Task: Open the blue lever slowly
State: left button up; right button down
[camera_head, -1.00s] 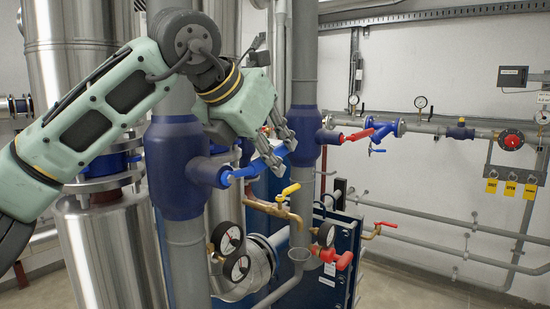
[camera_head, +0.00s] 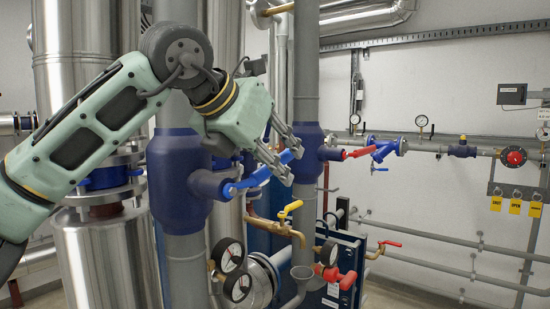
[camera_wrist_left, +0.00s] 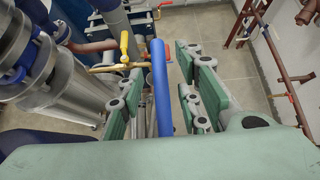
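The blue lever (camera_head: 257,178) sticks out toward the right and slightly upward from a dark blue valve body (camera_head: 180,176) on a grey vertical pipe. My left gripper (camera_head: 292,164) is at the outer part of the lever, with one finger on each side of it. In the left wrist view the blue lever (camera_wrist_left: 161,85) runs between the finger pads of my left gripper (camera_wrist_left: 163,70). Gaps show on both sides, so the gripper looks open around the lever, not clamped. My right gripper is in neither view.
A second valve with a red lever (camera_head: 358,153) is just right of the gripper. Below are a yellow-handled tap (camera_head: 291,207), two gauges (camera_head: 234,270) and a red handle (camera_head: 346,279). Steel tanks stand at the left. The floor at the right is clear.

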pick_arm(q)
jog(key=v, duration=1.2)
